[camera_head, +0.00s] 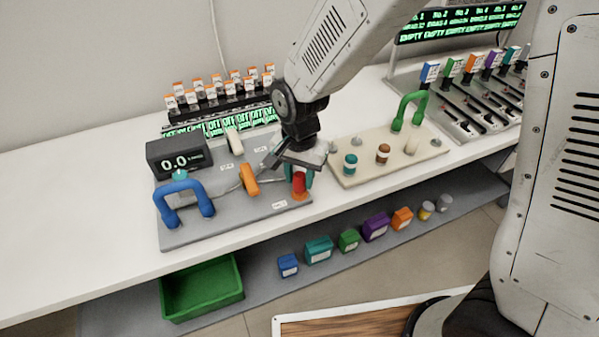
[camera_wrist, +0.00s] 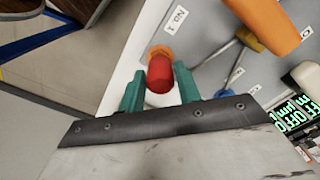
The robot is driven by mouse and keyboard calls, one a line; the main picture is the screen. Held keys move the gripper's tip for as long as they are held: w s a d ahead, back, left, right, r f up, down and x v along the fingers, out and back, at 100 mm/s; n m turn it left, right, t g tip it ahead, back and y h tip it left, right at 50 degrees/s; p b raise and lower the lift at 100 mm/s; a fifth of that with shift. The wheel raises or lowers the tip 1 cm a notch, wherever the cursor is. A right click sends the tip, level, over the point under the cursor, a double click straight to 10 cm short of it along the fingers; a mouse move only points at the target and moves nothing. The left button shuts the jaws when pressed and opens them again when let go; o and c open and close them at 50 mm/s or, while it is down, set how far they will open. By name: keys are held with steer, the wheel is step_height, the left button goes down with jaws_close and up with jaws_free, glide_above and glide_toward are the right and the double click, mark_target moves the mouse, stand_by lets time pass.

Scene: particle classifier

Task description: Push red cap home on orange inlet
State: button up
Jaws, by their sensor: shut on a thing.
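The red cap (camera_head: 299,180) sits upright over the orange inlet (camera_head: 301,194) at the front right corner of the grey board. In the wrist view the red cap (camera_wrist: 160,73) is between the two green fingers, with part of the orange inlet (camera_wrist: 161,51) showing beyond it. My gripper (camera_head: 300,174) is shut on the red cap; it also shows in the wrist view (camera_wrist: 159,80). I cannot tell whether the cap is fully seated.
The grey board (camera_head: 230,222) carries an orange handle (camera_head: 249,180), a blue handle (camera_head: 184,200) and a black display (camera_head: 180,155) reading 0.0. A beige board (camera_head: 350,180) with jars stands right. A green bin (camera_head: 202,290) and several colored containers are on the lower shelf.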

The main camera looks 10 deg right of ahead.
mark_target(300, 175)
steer(key=shift+f, duration=0.6)
steer(key=o, duration=1.1)
steer(key=shift+c, duration=0.2)
steer(key=shift+r, duration=0.1)
step_height(300, 175, up, 8)
steer(key=shift+f, duration=0.15)
